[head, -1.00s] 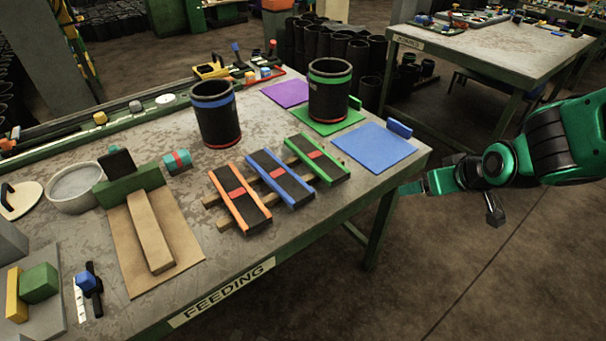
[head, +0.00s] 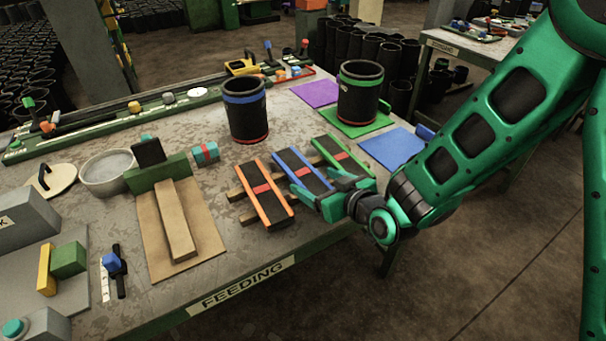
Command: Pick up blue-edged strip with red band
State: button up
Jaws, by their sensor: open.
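The blue-edged strip (head: 298,166) is black with blue edges and lies across wooden slats on the table, in the middle of three strips. My gripper (head: 318,191) is open above the lower part of this strip. Its green fingers and wrist cover that end, and I cannot tell whether they touch it. The orange-edged strip (head: 269,200) with a red band lies to its left. The green-edged strip (head: 339,152) lies to its right, its lower end partly behind my gripper.
A black sleeve with a blue ring (head: 246,118) and one with a green ring (head: 360,96) stand behind the strips. A blue mat (head: 392,147) lies to the right. A wooden board (head: 180,245) lies left, and the table's front edge (head: 250,280) is near.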

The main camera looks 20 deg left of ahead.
aim_at(305, 173)
jog(key=shift+w+r+x, duration=0.1)
jog(key=shift+x, duration=1.35)
jog(key=shift+w+r+x, duration=0.1)
jog(key=shift+r+x, duration=0.05)
jog(key=shift+x, duration=1.3)
jog(key=c, duration=1.2)
